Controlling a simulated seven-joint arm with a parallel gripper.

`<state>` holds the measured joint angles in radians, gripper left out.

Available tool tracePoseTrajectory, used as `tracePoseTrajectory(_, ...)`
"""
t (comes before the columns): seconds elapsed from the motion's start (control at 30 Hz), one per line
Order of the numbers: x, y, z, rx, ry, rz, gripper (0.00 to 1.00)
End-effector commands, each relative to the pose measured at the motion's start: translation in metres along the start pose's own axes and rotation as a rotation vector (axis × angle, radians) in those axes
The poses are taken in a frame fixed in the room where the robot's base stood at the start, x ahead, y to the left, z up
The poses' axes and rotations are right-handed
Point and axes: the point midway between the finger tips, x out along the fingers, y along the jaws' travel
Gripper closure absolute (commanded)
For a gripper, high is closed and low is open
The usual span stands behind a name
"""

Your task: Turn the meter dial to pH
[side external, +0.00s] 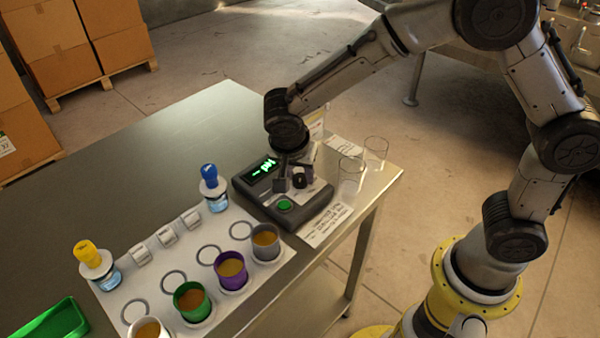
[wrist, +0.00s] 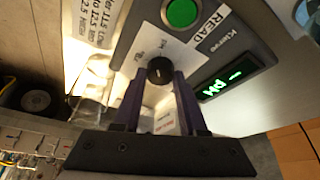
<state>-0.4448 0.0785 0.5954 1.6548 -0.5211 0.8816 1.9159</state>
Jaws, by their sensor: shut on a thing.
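The grey meter (side external: 258,200) lies on the metal table. Its black dial (wrist: 160,70) sits between my gripper's fingertips (wrist: 160,77) in the wrist view, and the gripper is shut on it. In the side view my gripper (side external: 291,181) reaches down over the meter's face from behind. The meter's screen (side external: 264,168) glows green with a dash and what reads as pH; it also shows upside down in the wrist view (wrist: 221,85). The dial has small printed labels around it, too blurred to read fully. A green READ button (wrist: 181,12) is beside the dial.
A white mat (side external: 205,250) left of the meter holds several cups of brown liquid, a blue-capped bottle (side external: 213,188) and a yellow-capped bottle (side external: 97,263). Clear beakers (side external: 351,175) stand right of the meter. A green tray (side external: 50,322) is at lower left. The table's far left is clear.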

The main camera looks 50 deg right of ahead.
Motion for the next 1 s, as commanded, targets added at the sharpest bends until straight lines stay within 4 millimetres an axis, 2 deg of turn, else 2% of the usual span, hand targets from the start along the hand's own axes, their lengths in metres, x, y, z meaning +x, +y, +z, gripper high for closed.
tracePoseTrajectory(0.4,0.0013,-0.0004,0.0022,0.167,-0.005,0.073,1.0)
tracePoseTrajectory(0.93,0.0015,-0.0005,0.0023,0.188,-0.005,0.081,1.0)
tracePoseTrajectory(0.97,0.0016,-0.0005,0.0023,0.188,-0.005,0.081,0.57)
tracePoseTrajectory(1.0,0.0015,-0.0006,0.0024,0.188,-0.005,0.081,0.5)
